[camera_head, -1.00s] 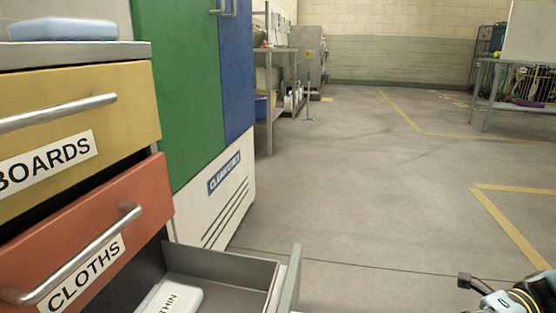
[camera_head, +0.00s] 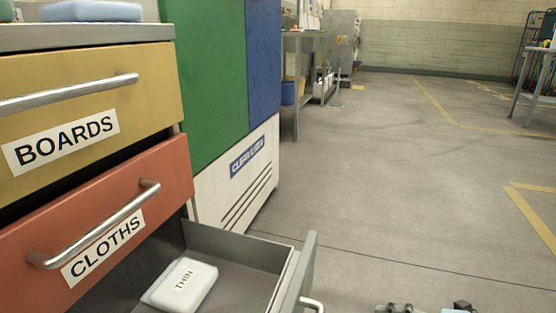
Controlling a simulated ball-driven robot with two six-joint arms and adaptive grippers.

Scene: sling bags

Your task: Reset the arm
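The drawer cabinet stands at the left in the head view. Its yellow BOARDS drawer (camera_head: 90,105) looks closed. Its orange CLOTHS drawer (camera_head: 110,220) is below it. The lowest grey drawer (camera_head: 235,250) is pulled open and holds a white block marked THIN (camera_head: 182,285). Small dark and light-blue parts of my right arm or gripper (camera_head: 430,308) show at the bottom edge, right of the open drawer. Most of it is cut off, so its fingers cannot be made out. My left gripper is out of view.
A light-blue item (camera_head: 92,11) lies on the cabinet's top. A tall green, blue and white cabinet (camera_head: 210,100) stands behind. A metal table (camera_head: 303,60) is farther back, and another (camera_head: 540,75) is at the right. The middle floor (camera_head: 390,170) is clear.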

